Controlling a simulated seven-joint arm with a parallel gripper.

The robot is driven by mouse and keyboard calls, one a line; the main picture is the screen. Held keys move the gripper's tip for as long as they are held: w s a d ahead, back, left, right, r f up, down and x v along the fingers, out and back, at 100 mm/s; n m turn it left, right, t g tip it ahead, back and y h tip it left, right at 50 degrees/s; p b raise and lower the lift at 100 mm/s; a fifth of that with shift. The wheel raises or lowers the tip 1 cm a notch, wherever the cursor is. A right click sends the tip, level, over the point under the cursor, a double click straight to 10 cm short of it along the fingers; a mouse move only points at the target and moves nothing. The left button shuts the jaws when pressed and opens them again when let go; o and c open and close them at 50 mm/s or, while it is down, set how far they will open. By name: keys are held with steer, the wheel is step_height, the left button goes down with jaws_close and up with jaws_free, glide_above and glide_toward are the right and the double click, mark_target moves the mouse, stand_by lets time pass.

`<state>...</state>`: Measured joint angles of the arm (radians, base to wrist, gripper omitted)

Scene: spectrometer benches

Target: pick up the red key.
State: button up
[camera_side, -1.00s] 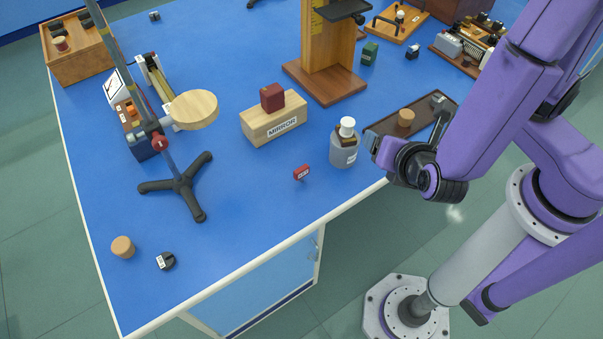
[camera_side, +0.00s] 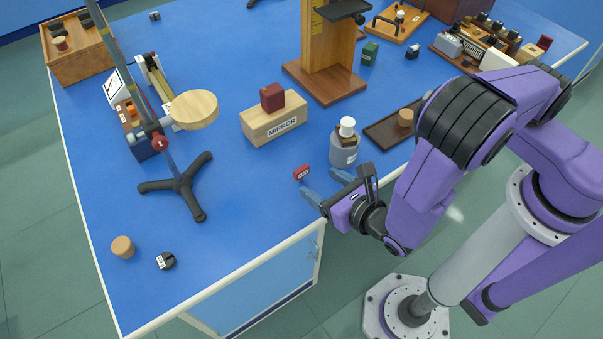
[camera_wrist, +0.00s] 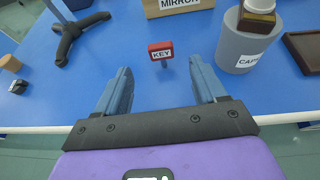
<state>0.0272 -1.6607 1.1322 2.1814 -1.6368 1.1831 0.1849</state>
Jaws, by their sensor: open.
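The red key (camera_side: 302,172) stands on the blue bench near its front edge, with a red head carrying a white label. In the wrist view the key (camera_wrist: 160,50) has the label "KEY" and a short grey stem below its head. My gripper (camera_side: 323,185) is open, with its two blue-grey fingers pointing at the key from the front edge. In the wrist view my gripper (camera_wrist: 160,75) has its fingers spread wide. The key is ahead of the gap between them, about centred and apart from both fingers.
A grey capped jar (camera_side: 344,148) stands close right of the key. The "MIRROR" block (camera_side: 262,128) is behind it. A black tripod stand (camera_side: 182,185) is to the left. A dark tray (camera_side: 385,132) lies right. The bench between tripod and key is clear.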

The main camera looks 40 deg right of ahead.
mark_target(303, 173)
steer(key=x, duration=0.5)
steer(key=shift+w, duration=0.15)
steer(key=shift+x, duration=2.65)
steer(key=shift+f, duration=0.15)
steer(key=shift+c, duration=0.3)
steer(key=c, duration=1)
